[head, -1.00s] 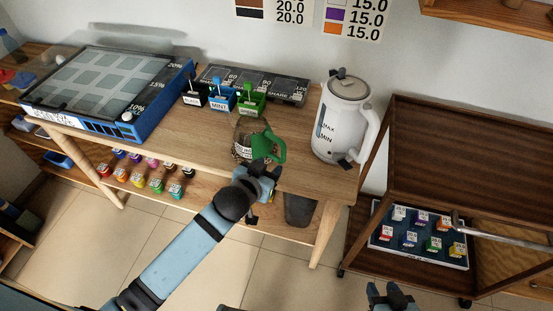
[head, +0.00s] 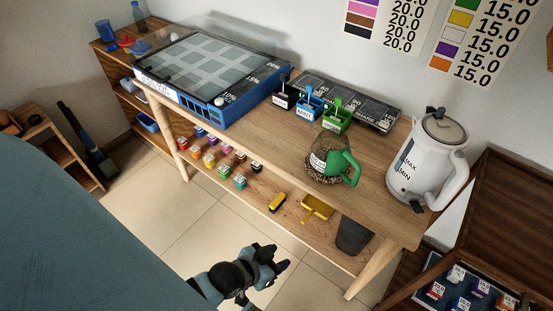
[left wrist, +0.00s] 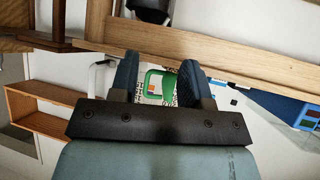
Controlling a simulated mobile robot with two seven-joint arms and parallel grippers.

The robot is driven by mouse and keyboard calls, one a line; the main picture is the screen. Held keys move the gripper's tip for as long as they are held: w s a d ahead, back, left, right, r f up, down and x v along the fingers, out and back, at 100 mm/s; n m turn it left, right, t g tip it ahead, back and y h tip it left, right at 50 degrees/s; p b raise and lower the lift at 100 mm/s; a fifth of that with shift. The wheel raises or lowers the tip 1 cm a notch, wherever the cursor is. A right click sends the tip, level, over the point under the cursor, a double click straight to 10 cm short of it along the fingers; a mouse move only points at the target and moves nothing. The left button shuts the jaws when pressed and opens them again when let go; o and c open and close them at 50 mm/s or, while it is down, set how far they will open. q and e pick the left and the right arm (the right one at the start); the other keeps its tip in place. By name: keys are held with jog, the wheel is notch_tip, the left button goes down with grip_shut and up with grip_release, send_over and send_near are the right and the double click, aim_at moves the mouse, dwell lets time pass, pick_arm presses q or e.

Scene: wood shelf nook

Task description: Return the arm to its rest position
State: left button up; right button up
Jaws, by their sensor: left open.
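My left gripper (head: 276,258) shows at the lower middle of the head view. It is open and empty, over the tiled floor in front of the wooden table (head: 370,200). Its fingers also show in the left wrist view (left wrist: 160,82), spread apart, with a green shape in the gap beyond them. A glass jar with a green handle (head: 328,162) stands upright on the table near its front edge, clear of the gripper. My large blue-grey arm link covers the lower left of the head view. My right gripper is not in view.
A white kettle (head: 425,165) stands at the table's right end. Small labelled bins (head: 310,108) and a blue-framed grid box (head: 205,80) stand further left. Several small coloured jars (head: 210,160) and a yellow scoop (head: 317,207) are on the lower shelf. Open floor lies in front.

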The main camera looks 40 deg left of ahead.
pick_arm(q)
jog(key=shift+r, duration=0.1)
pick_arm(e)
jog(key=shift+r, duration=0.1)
pick_arm(q)
notch_tip(320, 180, up, 11)
jog(key=p, duration=1.3)
jog(key=shift+s+a+r, duration=0.15)
jog(key=shift+s+a, duration=0.05)
jog(key=shift+a, duration=0.2)
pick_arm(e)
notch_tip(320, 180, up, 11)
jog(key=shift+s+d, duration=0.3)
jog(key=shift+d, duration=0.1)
pick_arm(q)
jog(key=shift+r, duration=0.2)
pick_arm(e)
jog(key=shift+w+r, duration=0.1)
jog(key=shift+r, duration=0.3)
